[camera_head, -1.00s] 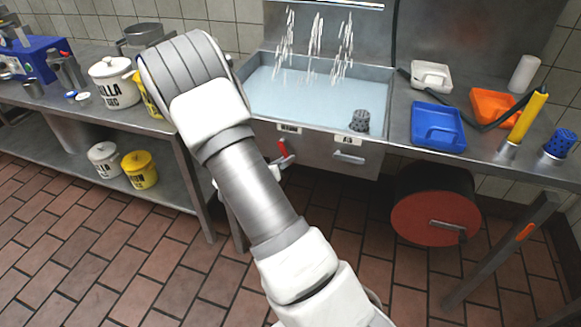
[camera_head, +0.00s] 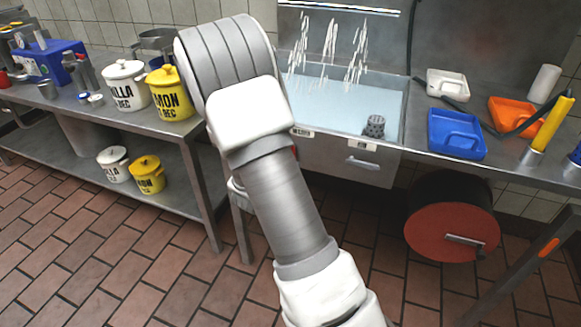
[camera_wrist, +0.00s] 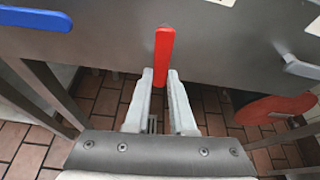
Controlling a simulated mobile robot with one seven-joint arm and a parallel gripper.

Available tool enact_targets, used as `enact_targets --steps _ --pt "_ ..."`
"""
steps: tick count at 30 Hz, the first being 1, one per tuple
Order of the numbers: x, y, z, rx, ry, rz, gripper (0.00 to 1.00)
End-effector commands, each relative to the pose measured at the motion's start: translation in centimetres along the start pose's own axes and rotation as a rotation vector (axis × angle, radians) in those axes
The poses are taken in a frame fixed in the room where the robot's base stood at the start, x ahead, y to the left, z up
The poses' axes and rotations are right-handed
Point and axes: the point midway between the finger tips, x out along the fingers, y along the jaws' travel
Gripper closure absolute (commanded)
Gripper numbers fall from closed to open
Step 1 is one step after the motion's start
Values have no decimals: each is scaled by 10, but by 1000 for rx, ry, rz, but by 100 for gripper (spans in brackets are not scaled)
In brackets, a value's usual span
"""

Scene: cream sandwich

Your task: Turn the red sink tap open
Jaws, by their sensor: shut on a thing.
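The red tap handle (camera_wrist: 163,52) stands upright on the front of the metal sink unit in the wrist view. My gripper (camera_wrist: 159,76) has its two pale fingers on either side of the handle's lower part and is shut on it. In the head view my arm covers my gripper and nearly all of the tap; only a speck of red shows at the arm's edge. The sink basin (camera_head: 345,100) holds bluish water, with white streams falling into it from above. The tap's base is not clear to see.
A grey drawer-like handle (camera_head: 363,163) is right of the tap. A red hose reel (camera_head: 440,232) hangs below the counter. Blue (camera_head: 455,135) and orange (camera_head: 508,113) trays lie to the right. White (camera_head: 127,90) and yellow (camera_head: 170,98) pots stand on the left table.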

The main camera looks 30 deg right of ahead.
Motion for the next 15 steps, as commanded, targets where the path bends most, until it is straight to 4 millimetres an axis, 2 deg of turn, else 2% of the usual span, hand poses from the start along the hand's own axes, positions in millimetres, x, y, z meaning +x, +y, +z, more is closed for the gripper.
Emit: enact_targets --steps 4,5,9,15 --pt "0 1 -1 -1 2 1 100" --pt "0 1 -1 -1 2 1 74" --pt "0 0 0 -1 1 1 49" --pt "0 0 0 -1 0 0 48"
